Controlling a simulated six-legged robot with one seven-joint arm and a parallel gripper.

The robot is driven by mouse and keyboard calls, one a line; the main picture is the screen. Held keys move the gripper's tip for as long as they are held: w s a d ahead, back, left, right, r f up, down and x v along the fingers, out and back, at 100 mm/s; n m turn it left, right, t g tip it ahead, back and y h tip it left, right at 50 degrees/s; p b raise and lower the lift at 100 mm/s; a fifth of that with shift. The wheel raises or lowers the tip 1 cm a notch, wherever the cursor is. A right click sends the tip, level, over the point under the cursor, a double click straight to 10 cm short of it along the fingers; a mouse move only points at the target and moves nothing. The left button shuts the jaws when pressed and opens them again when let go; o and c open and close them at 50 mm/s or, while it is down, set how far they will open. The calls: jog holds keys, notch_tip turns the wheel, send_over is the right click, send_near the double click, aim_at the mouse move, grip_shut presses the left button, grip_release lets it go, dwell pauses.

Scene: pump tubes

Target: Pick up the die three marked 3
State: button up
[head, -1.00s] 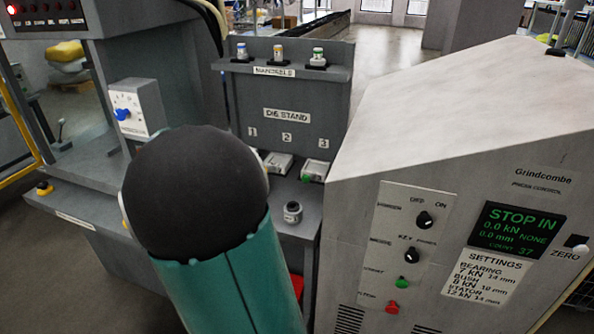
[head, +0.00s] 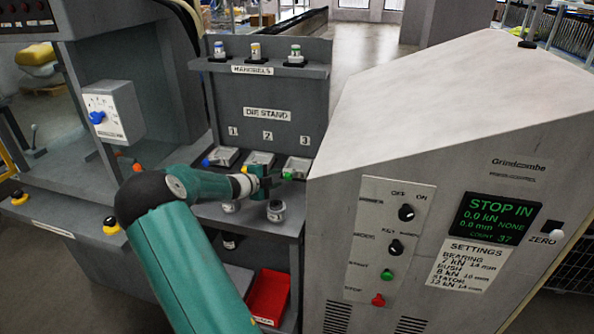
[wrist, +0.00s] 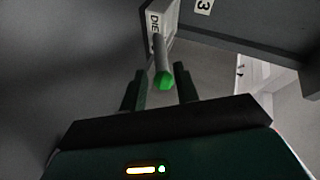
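Die three (head: 299,165) is a pale block with a green-tipped handle, in the rightmost place of the die stand under the label 3. In the wrist view its grey handle with the green end (wrist: 164,80) points toward me. My gripper (head: 276,179) is close in front of that handle in the head view. In the wrist view my gripper (wrist: 163,92) is open, its two dark fingers on either side of the handle end with gaps showing. Part of the die's block is hidden behind the handle there.
Die one (head: 221,156) with a blue knob and die two (head: 259,160) stand to the left. Small round parts (head: 276,211) sit on the shelf below my gripper. The control cabinet (head: 440,150) stands close on the right. A red bin (head: 268,297) is below.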

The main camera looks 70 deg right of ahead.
send_near(295, 170)
jog(key=s+d+f, duration=0.1)
jog(key=d, duration=0.1)
jog(key=s+d+f, duration=0.1)
jog(key=shift+s+d+f, duration=0.25)
jog(key=shift+d, duration=0.15)
grip_shut()
jog(key=shift+r, duration=0.15)
